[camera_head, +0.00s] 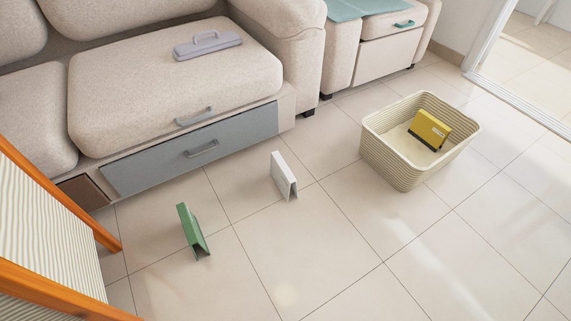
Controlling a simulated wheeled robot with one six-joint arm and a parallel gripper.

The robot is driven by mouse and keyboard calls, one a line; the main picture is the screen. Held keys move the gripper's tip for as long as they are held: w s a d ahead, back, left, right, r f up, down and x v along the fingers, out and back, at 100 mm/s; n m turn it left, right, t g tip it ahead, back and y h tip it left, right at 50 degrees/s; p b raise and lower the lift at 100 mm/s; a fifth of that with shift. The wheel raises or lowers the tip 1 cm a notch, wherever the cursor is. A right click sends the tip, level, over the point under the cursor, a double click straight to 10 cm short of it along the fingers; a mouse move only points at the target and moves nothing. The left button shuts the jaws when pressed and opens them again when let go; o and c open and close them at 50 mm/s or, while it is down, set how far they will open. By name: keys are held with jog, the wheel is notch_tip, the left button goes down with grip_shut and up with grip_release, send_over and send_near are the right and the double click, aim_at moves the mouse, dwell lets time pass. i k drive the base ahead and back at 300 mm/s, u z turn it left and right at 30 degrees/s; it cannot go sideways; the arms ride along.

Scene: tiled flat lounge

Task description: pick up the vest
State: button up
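No item is plainly recognisable as a vest. A flat lavender item (207,46) with a raised handle-like strip lies on the beige sofa seat (150,90). A green tent-shaped item (193,231) and a white tent-shaped item (284,176) stand on the tiled floor in front of the sofa. A yellow item (430,130) with a dark lower edge sits tilted inside a cream ribbed basket (402,165). I cannot tell which of these, if any, is the vest. My gripper is not in view.
A grey-blue drawer front (205,147) with a handle is set below the sofa seat. A second seat with a teal cover (362,8) stands at the top. An orange-framed striped piece (40,240) blocks the lower left. The floor at lower centre and right is clear.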

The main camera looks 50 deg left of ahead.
aim_at(284, 180)
jog(key=u, duration=0.4)
jog(key=i, duration=0.8)
jog(key=u, duration=1.55)
jog(key=i, duration=0.7)
jog(key=u, duration=0.65)
